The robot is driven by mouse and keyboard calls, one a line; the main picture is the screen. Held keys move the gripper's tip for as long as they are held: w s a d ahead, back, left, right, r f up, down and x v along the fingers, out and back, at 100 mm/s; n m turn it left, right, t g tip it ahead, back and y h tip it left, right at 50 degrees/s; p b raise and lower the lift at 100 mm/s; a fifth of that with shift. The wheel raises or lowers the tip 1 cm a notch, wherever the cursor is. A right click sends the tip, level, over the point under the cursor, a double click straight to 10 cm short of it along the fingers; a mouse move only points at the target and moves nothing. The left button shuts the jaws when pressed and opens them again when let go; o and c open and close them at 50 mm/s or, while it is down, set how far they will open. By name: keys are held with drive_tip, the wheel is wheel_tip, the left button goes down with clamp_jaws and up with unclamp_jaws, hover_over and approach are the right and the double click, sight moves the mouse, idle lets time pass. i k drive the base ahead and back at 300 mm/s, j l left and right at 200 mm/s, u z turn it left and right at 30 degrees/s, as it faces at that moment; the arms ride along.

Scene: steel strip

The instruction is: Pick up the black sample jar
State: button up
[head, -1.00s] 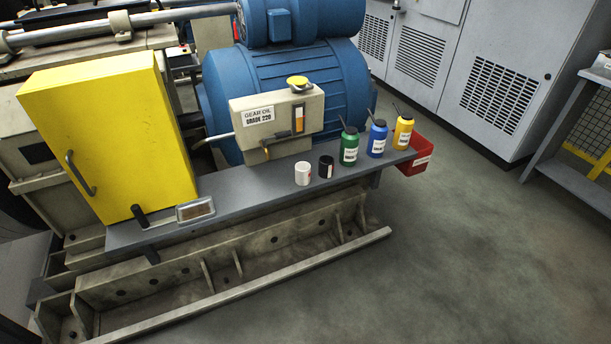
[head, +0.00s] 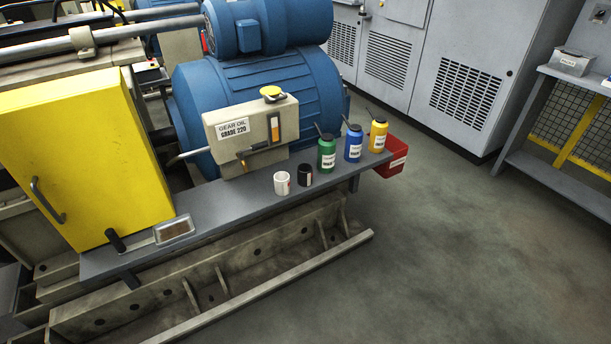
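The black sample jar (head: 305,175) stands upright on the narrow grey shelf (head: 225,205) in front of the blue motor. It is small, with a pale label on its side. A white jar (head: 282,183) of like size stands close to its left. A green bottle (head: 327,155) stands to its right and a little behind. My gripper is not in view.
A blue bottle (head: 353,145), a yellow bottle (head: 378,136) and a red bin (head: 394,158) are at the shelf's right end. The gear oil box (head: 250,125) stands behind the jars. Open floor (head: 450,230) extends right.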

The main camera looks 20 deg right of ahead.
sight(304, 172)
drive_tip(key=i+j+z, duration=0.1)
drive_tip(key=i, duration=1.3)
